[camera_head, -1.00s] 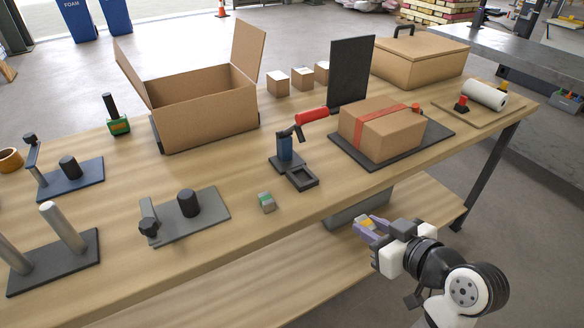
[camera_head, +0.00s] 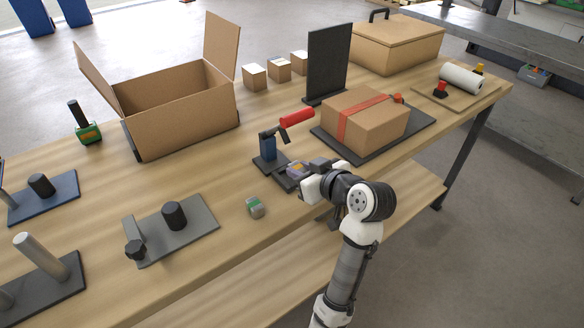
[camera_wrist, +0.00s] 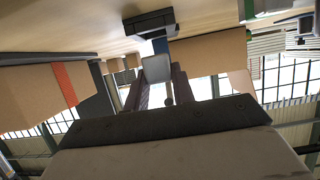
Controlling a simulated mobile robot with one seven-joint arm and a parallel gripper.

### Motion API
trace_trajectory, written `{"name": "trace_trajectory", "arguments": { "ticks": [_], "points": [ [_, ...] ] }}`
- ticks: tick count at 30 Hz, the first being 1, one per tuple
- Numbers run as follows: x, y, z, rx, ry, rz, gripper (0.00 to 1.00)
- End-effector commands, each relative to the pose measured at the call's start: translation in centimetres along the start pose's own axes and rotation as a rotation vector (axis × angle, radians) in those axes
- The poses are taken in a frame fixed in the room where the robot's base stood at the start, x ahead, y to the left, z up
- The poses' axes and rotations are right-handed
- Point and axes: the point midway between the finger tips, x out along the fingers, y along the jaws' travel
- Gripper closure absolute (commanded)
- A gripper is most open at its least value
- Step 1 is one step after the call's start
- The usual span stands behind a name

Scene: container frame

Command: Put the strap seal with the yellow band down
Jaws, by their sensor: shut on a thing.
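The strap seal with the yellow band (camera_head: 295,168) is a small grey block, partly hidden by my gripper's fingers. My gripper (camera_head: 302,167) is shut on it above or at the small dark square tray (camera_head: 283,184) in front of the red-handled lever tool (camera_head: 270,150). I cannot tell whether the seal touches the tray. In the wrist view, the grey seal (camera_wrist: 157,69) sits between the purplish fingertips, with a dark frame (camera_wrist: 150,22) beyond it. A second small grey seal with a green band (camera_head: 256,207) lies on the table to the left of my gripper.
A carton with a red strap (camera_head: 365,120) sits on a dark mat right of the tool, before an upright black panel (camera_head: 328,60). An open box (camera_head: 180,115) stands behind to the left. A grey fixture plate (camera_head: 190,238) is front left. Bare wood surrounds the green-banded seal.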

Motion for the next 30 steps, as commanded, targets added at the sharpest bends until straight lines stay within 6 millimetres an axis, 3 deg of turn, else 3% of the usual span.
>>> {"name": "trace_trajectory", "arguments": {
  "ticks": [6, 11, 19, 30],
  "points": [
    [3.1, -0.1, -1.4, -0.001, 0.0, -0.001, 1.0],
    [3.7, 0.0, -1.0, 0.001, -0.002, 0.0, 1.0],
    [4.8, 0.0, 1.8, 0.002, -0.001, 0.0, 1.0],
    [5.0, 0.0, 2.4, 0.0, 0.0, 0.001, 1.0]
  ]
}}
